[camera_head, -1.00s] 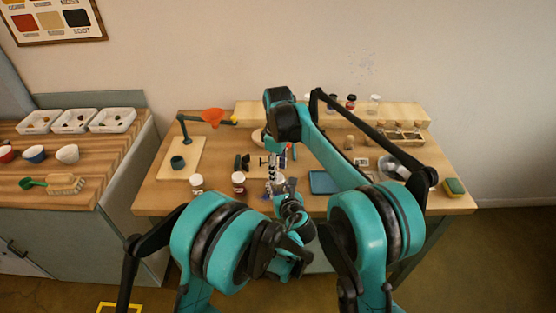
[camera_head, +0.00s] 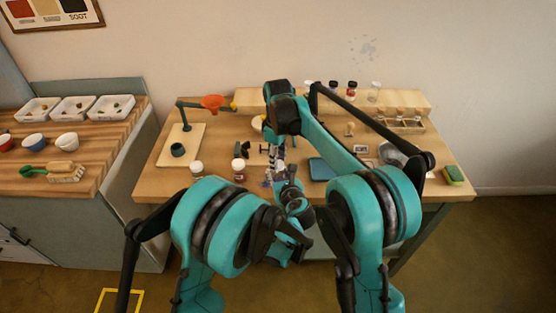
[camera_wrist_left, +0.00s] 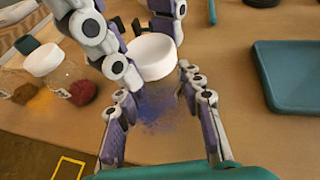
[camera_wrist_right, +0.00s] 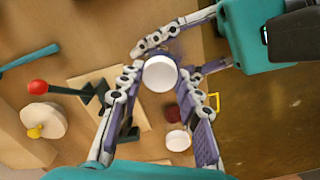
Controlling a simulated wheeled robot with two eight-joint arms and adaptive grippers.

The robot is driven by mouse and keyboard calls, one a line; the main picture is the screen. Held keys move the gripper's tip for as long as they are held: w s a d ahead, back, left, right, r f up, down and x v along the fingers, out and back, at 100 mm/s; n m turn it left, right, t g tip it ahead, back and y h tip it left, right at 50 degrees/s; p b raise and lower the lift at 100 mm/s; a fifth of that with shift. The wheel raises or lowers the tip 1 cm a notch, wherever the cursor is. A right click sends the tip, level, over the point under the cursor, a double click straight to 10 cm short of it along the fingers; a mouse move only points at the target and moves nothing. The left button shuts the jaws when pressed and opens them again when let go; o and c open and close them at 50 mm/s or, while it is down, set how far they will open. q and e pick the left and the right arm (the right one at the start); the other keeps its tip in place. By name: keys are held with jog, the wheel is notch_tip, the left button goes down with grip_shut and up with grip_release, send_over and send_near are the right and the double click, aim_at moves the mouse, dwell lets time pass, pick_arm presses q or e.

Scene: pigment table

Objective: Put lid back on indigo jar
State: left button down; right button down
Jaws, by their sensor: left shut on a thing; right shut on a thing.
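The white lid (camera_wrist_left: 152,57) sits between the fingers of my right gripper (camera_wrist_right: 160,85), which is shut on it. In the left wrist view, the right fingers (camera_wrist_left: 140,45) come down from the top onto it. The indigo jar (camera_wrist_left: 158,105) shows as clear glass with blue powder, between the fingers of my left gripper (camera_wrist_left: 158,118), shut on it. The lid is over the jar's mouth; I cannot tell whether it touches the rim. In the head view, my right gripper (camera_head: 275,160) is just above my left gripper (camera_head: 270,183), near the table's front edge.
Two white-lidded jars (camera_head: 196,168) (camera_head: 239,170) stand left of the grippers. A blue tray (camera_head: 321,171) lies to the right. A clear bowl (camera_head: 393,155) and sponge (camera_head: 453,175) are farther right.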

jog(key=m, duration=0.7)
jog(key=c, duration=1)
grip_release()
jog(key=shift+c, duration=0.2)
jog(key=shift+r, duration=2.25)
jog(key=shift+c, duration=0.5)
notch_tip(320, 180, up, 3)
jog(key=n, duration=0.3)
jog(key=shift+r+n, duration=0.2)
jog(key=shift+n, duration=0.1)
